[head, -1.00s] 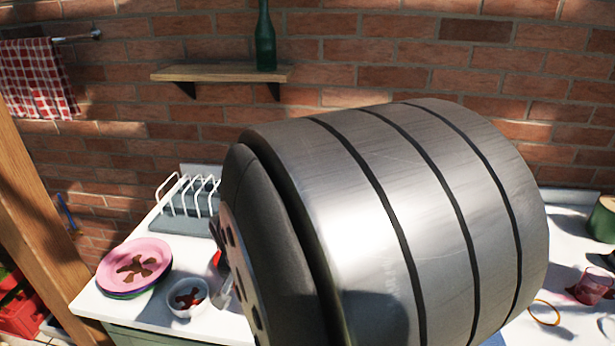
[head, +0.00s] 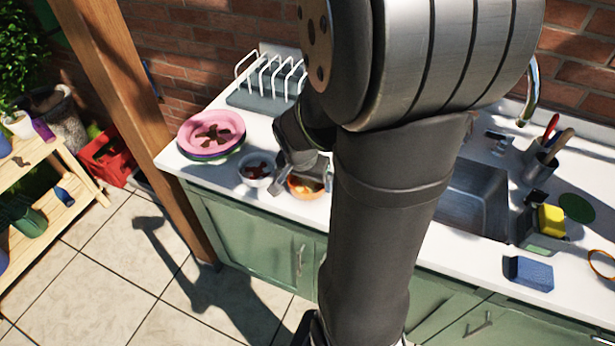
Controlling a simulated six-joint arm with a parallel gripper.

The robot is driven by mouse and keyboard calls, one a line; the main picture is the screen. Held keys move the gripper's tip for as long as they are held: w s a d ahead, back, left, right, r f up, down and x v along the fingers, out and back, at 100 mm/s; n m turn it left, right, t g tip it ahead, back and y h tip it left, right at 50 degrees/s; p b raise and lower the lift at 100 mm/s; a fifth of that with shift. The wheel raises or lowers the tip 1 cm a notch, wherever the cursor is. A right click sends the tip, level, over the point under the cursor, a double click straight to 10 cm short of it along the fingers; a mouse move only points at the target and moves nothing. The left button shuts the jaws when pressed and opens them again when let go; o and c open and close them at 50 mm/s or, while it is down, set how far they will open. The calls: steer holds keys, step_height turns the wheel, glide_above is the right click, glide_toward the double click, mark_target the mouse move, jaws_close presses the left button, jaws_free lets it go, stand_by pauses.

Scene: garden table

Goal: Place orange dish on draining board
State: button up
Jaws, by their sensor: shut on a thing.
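The orange dish (head: 306,188) is a small bowl on the white counter, partly hidden by my gripper and arm. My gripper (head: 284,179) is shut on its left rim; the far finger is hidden. The dish looks at or just above the counter, and I cannot tell which. The draining board (head: 243,99) is a grey ridged board at the back of the counter, carrying a white wire rack (head: 270,75) with empty slots.
A white bowl (head: 246,175) with brown scraps stands just left of my gripper. A stack of plates topped by a pink plate (head: 192,134) is further left. The sink (head: 465,205), yellow sponge (head: 551,220) and blue sponge (head: 529,273) are right. A wooden post (head: 125,110) rises at left.

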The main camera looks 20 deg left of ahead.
steer(key=o, duration=0.8)
steer(key=shift+f, duration=0.1)
steer(key=v, duration=1.2)
steer(key=x, duration=1.2)
steer(key=shift+r, duration=0.5)
